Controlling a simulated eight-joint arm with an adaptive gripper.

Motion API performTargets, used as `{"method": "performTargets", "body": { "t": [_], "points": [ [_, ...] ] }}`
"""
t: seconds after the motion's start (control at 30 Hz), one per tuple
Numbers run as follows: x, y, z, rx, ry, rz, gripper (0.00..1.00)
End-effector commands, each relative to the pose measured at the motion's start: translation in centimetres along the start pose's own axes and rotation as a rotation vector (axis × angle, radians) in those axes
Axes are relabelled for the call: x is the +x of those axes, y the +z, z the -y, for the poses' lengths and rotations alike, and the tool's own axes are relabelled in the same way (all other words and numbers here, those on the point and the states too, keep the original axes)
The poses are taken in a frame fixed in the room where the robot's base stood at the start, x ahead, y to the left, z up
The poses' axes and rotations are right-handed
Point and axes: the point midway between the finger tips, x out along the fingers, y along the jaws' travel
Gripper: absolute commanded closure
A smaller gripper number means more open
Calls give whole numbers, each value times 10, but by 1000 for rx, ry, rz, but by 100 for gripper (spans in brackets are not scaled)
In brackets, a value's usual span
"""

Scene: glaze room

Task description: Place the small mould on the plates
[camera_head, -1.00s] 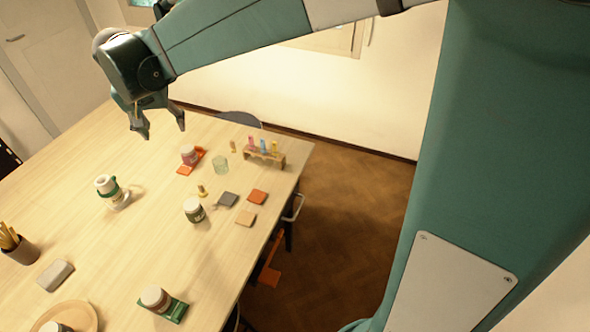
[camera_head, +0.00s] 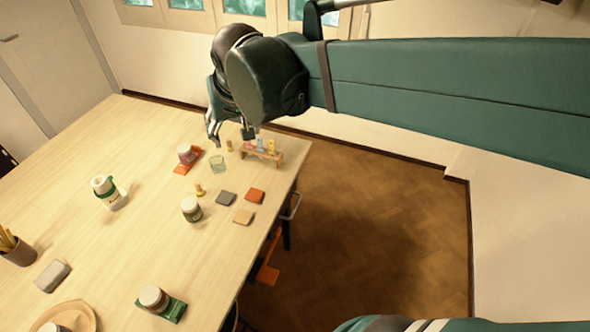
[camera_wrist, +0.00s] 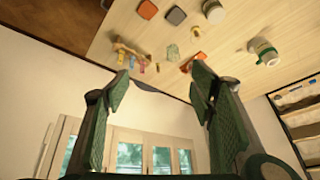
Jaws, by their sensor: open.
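My gripper (camera_head: 230,132) is open and empty, above the far end of the table near the tube rack. Its two fingers also show in the wrist view (camera_wrist: 160,84), spread apart with nothing between them. I cannot tell for sure which thing is the small mould. A small greenish clear cup (camera_head: 218,163) stands below the gripper, also seen in the wrist view (camera_wrist: 172,52). Small yellowish pegs stand nearby, one near the middle (camera_head: 199,189) and one by the rack (camera_head: 229,145). A round tan plate (camera_head: 84,306) lies at the near left, with a jar on it, partly cut off.
The wooden rack (camera_head: 262,153) holds coloured tubes. A jar (camera_head: 185,153) sits on a red tile, another (camera_head: 153,297) on a green one. A dark jar (camera_head: 191,208), flat tiles (camera_head: 256,195), a green-white bottle (camera_head: 105,190) and a pencil cup (camera_head: 17,251) stand about.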

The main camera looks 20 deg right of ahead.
Motion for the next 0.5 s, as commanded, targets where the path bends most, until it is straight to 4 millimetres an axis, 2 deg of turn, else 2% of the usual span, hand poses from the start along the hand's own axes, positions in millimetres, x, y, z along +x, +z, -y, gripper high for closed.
{"method": "performTargets", "body": {
  "t": [0.1, 0.5],
  "points": [
    [-8, 19, -20, -11, -1, -14, 45],
    [-25, 86, -74, -56, -6, -65, 45]
  ]
}}
